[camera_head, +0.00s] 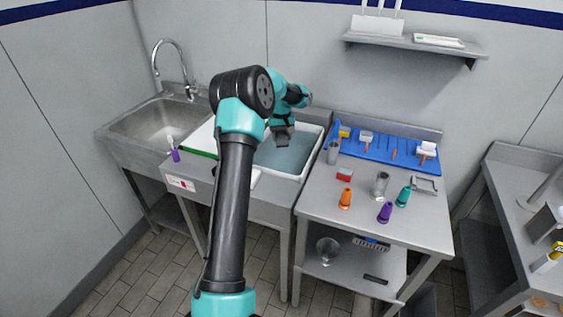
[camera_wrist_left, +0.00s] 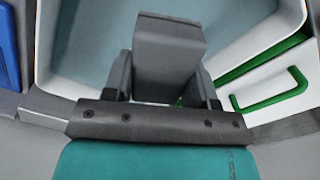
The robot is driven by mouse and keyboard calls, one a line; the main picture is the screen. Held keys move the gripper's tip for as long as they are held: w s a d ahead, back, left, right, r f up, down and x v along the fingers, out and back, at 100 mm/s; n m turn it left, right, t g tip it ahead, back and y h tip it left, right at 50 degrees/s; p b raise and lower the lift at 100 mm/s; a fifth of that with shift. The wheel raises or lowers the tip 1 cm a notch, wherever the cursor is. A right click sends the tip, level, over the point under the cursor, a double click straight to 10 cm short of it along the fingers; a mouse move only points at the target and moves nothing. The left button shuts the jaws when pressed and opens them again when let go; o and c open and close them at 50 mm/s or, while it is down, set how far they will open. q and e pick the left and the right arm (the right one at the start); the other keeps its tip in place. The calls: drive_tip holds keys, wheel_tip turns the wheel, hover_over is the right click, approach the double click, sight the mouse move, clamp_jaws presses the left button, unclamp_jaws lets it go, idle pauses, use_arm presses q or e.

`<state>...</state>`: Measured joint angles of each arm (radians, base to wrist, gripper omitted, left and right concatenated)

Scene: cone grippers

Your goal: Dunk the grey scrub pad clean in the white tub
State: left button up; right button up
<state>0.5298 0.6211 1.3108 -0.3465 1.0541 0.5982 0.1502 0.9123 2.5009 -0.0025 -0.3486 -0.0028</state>
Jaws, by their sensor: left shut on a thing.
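The white tub (camera_head: 314,145) sits in the counter at the middle and holds blue-grey water (camera_head: 285,158). My left gripper (camera_head: 283,127) is over the tub's back part, pointing down. In the left wrist view, my left gripper (camera_wrist_left: 164,82) is shut on the grey scrub pad (camera_wrist_left: 168,48), a grey block between its two fingers. The pad is over the water inside the tub walls (camera_wrist_left: 55,45); I cannot tell whether it touches the water. My left arm hides part of the tub's left side in the head view. My right gripper is not in view.
A steel sink (camera_head: 155,125) with a tap is at the left. A green-handled thing (camera_wrist_left: 270,95) lies by the tub on a white board. A blue mat (camera_head: 385,150) with tools is on the right table, with orange, purple and teal cones and a metal cup (camera_head: 381,185).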

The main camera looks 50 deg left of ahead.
sight(282, 134)
use_arm(q)
drive_tip(key=shift+r, duration=0.1)
drive_tip(key=shift+r, duration=1.95)
